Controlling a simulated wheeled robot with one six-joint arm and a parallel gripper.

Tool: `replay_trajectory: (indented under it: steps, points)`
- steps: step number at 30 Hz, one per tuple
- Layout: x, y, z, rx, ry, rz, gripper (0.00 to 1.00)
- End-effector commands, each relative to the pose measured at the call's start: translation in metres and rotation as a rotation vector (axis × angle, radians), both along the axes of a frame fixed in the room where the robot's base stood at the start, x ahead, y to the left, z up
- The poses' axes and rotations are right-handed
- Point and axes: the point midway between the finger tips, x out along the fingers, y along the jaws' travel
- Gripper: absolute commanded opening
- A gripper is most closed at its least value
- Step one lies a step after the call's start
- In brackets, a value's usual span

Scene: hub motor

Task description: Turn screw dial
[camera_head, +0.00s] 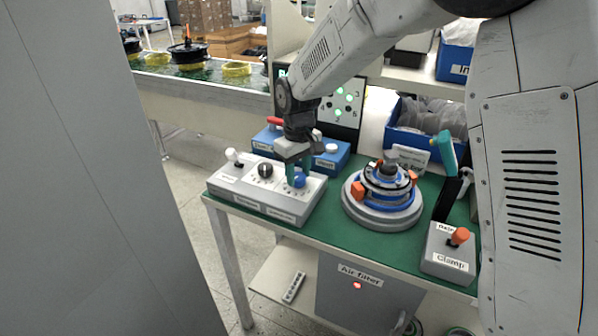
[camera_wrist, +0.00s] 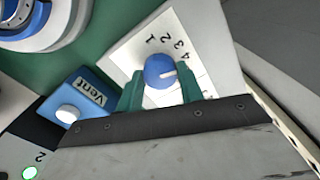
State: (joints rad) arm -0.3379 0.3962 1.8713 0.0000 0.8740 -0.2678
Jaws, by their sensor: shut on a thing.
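The blue dial (camera_head: 299,180) sits on the right part of a grey control box (camera_head: 231,187) on the green bench. In the wrist view the blue dial (camera_wrist: 160,71) has a white pointer mark at its lower right, and the printed numbers 1 to 4 curve around its upper right. My gripper (camera_head: 297,178) reaches down from above onto the dial. In the wrist view the green fingers of my gripper (camera_wrist: 160,92) stand on either side of the dial, shut on it. The dial's lower edge is close to the gripper body.
A blue box labelled Vent (camera_wrist: 76,96) with a white knob stands beside the control box. A round hub fixture (camera_head: 383,199) stands to the right, with a grey Clamp box (camera_head: 449,252) beyond it. A black dial (camera_head: 265,170) and white lever (camera_head: 232,155) share the control box.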

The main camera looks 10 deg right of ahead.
Motion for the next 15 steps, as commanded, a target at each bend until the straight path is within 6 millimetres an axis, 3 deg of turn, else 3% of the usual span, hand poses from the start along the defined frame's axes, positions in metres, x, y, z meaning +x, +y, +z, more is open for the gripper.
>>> replay_trajectory:
  steps: [13,14,15]
  points:
    - [0.0,0.0001,0.0006,0.001,-0.001,-0.013,0.14]
    - [-0.0001,0.0001,0.0005,0.0,0.0,-0.013,0.4]
    - [-0.0001,0.0001,0.0005,0.0,0.0,-0.013,0.51]
